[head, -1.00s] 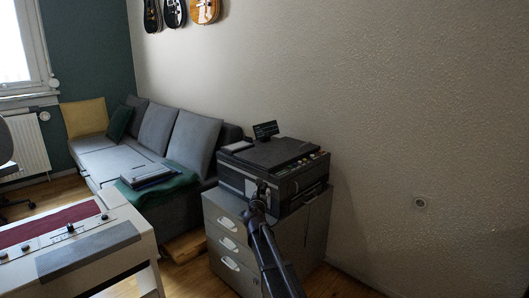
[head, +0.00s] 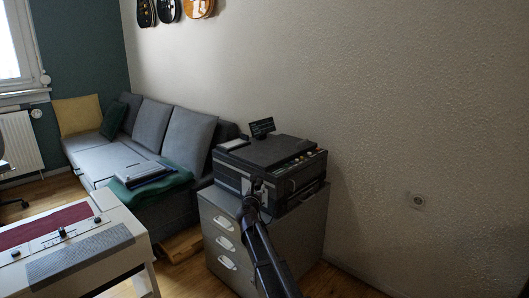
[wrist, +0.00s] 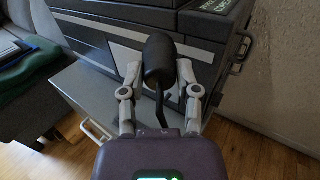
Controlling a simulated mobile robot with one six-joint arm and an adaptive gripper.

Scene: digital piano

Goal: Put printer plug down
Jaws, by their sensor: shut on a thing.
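My gripper (wrist: 158,75) is shut on the printer plug (wrist: 159,58), a dark rounded plug with a cord hanging from it in the wrist view. The plug is held between the two grey fingers, in front of the printer's front face. The printer (head: 272,170) is a black box on a grey drawer cabinet (head: 222,250). In the head view my gripper (head: 252,192) is at the printer's front, above the cabinet's edge; the plug is too small to make out there. From these views I cannot tell whether the plug touches the printer or cabinet top.
A wall socket (head: 417,201) is on the right wall. A grey sofa (head: 108,160) with cushions stands at the left, with folders on a green blanket (head: 160,187). A keyboard instrument (head: 100,240) is at the lower left.

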